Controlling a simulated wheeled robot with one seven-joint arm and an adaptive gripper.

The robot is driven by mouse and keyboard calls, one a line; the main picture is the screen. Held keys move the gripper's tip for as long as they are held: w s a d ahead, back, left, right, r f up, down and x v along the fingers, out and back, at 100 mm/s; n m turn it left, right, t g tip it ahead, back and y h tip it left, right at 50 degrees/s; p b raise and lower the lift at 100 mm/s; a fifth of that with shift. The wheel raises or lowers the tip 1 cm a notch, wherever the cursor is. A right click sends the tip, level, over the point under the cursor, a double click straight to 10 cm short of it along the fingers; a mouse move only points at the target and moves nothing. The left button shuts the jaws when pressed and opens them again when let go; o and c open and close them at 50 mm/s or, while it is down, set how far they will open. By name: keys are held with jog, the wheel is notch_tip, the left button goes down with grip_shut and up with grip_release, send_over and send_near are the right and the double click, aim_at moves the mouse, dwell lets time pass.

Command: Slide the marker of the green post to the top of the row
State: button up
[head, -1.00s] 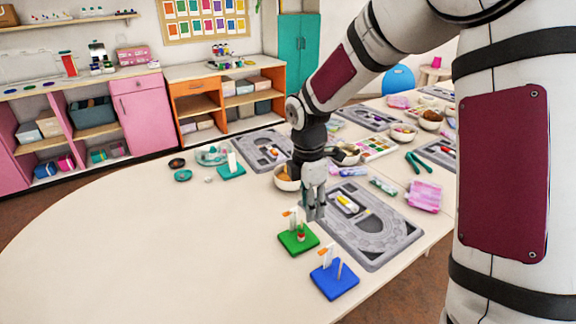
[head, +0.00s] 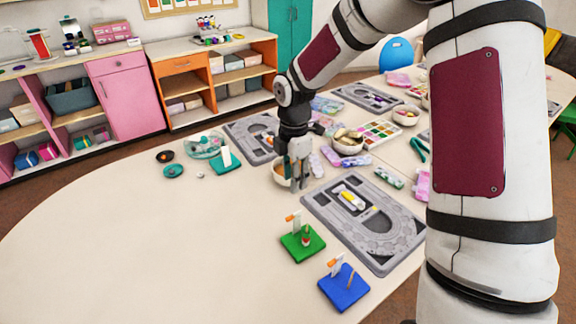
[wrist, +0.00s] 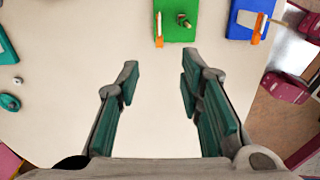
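The green post's square green base (head: 313,247) stands on the table near its front edge. A white upright strip (head: 297,224) and a short peg with a red and green bead (head: 306,237) stand on it. Its orange marker (head: 290,217) juts out left from the strip; its exact height along the row is hard to tell. In the wrist view the green base (wrist: 178,30) is at top centre, with the orange marker (wrist: 159,41) at its left edge. My gripper (head: 298,187) is open and empty, above and behind the post; in the wrist view its fingers (wrist: 159,72) are apart from the marker.
A blue post (head: 345,292) with its own orange marker stands close right of the green one. A grey bead board (head: 400,245) lies behind them. A teal post (head: 222,166) stands farther left. The table's left part is clear.

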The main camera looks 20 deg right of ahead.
aim_at(292, 216)
notch_tip(292, 216, down, 14)
jog(key=shift+r, duration=0.15)
dwell(0.4)
grip_shut()
